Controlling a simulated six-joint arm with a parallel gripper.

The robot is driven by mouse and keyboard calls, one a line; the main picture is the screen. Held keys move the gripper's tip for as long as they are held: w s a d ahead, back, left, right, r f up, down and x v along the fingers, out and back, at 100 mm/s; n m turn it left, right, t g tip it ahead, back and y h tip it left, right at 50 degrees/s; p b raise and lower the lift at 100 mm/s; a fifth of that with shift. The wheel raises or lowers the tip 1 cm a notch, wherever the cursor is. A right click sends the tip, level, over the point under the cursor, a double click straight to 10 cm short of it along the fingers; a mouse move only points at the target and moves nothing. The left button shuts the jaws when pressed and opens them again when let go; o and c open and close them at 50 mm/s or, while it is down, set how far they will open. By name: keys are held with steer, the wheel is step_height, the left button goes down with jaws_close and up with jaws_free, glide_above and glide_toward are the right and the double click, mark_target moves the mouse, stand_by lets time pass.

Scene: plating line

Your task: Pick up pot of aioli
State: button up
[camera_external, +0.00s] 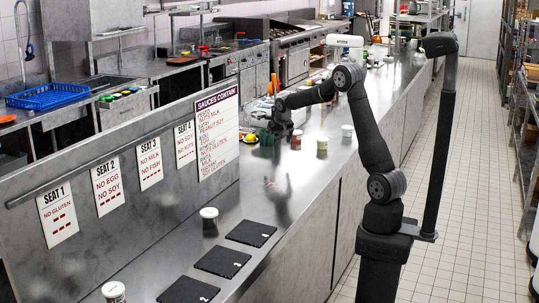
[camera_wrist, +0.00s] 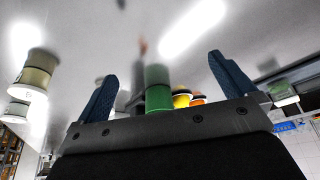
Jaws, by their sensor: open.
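Several small pots stand on the steel counter, and I cannot read which one is the aioli. My gripper (camera_external: 270,130) is low over the far part of the counter, and its open jaws also show in the wrist view (camera_wrist: 162,68). A green pot (camera_wrist: 158,97) appears between the two fingers in the wrist view, with yellow and orange pots (camera_wrist: 181,98) behind it. I cannot tell its distance from the fingers. Another pot (camera_external: 347,130) is farther right.
A pale pot (camera_wrist: 34,75) shows at the left of the wrist view. A white-lidded pot (camera_external: 209,213) stands near three dark slabs (camera_external: 222,261); another pot (camera_external: 114,291) is at the front. A panel with seat cards (camera_external: 107,187) and a sauces sign (camera_external: 217,135) borders the counter's left side.

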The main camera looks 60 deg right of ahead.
steer(key=c, duration=0.4)
step_height(320, 180, up, 11)
steer(key=m+g+y, duration=0.3)
steer(key=m, duration=0.7)
glide_above(323, 139)
steer(key=f, duration=1.1)
steer(key=shift+d+f, duration=0.35)
steer(key=shift+d, duration=0.05)
steer(key=shift+w+a+f, duration=0.1)
steer(key=shift+f, duration=1.35)
steer(key=shift+w+a+f, duration=0.1)
steer(key=shift+f, duration=1.3)
